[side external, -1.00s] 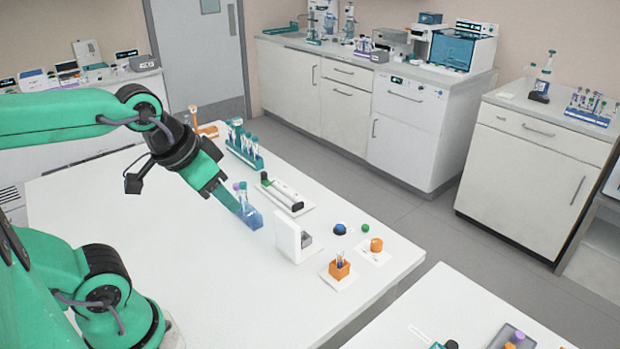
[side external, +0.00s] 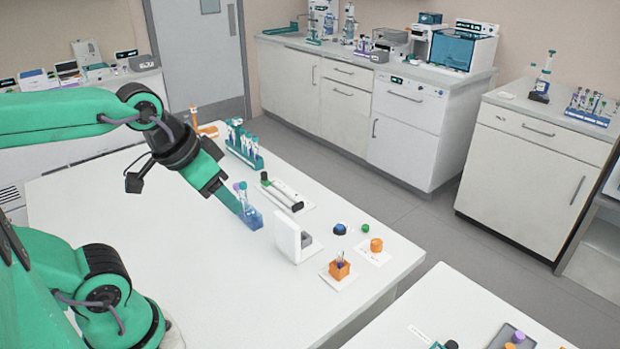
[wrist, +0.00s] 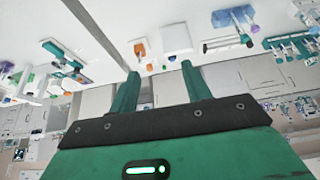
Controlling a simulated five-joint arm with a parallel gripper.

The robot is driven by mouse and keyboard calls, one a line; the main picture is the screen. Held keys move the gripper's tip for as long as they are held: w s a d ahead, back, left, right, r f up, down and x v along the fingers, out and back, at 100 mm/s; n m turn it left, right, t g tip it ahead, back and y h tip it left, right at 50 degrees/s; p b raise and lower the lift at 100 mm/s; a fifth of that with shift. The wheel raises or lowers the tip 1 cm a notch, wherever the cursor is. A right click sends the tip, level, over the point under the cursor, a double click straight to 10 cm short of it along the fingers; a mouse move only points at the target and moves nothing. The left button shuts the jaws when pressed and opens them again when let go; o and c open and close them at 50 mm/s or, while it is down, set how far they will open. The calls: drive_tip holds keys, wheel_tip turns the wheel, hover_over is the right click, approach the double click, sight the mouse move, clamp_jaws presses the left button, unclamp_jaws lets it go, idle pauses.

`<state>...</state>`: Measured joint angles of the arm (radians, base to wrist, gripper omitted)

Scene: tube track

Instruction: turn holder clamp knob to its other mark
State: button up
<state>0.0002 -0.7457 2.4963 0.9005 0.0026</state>
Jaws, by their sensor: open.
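My gripper (side external: 238,209) is open and empty above the white table, pointing down and to the right. In the side view its fingertips overlap a small blue rack; I cannot tell the gap. Its two green fingers show apart in the wrist view (wrist: 160,69). An orange knob-like piece (side external: 376,244) sits on a white plate near the table's right edge, apart from my gripper. An orange block holder (side external: 340,270) with a tube stands upright on another white plate, in front and to the left. I cannot make out any marks or which piece is the clamp knob.
The blue rack (side external: 252,221) holds capped tubes. A white upright panel (side external: 287,234) stands between my gripper and the orange pieces. Behind are a long dark-and-white device (side external: 283,196) and a green tube rack (side external: 243,153). The table's front left is clear.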

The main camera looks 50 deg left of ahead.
drive_tip(key=w+d+r+m+g, duration=0.1)
drive_tip(key=w+r+m, duration=0.15)
drive_tip(key=w, duration=0.65)
drive_tip(key=m+g, duration=0.5)
drive_tip(key=m, duration=0.3)
hover_over(377, 241)
drive_tip(key=f, duration=1.8)
drive_tip(key=shift+s+a, duration=0.1)
drive_tip(key=shift+s, duration=0.1)
drive_tip(key=shift+w+f+m, duration=0.2)
drive_tip(key=shift+f+m, duration=0.05)
drive_tip(key=shift+f, duration=0.15)
drive_tip(key=shift+f, duration=0.1)
drive_tip(key=shift+f, duration=3.8)
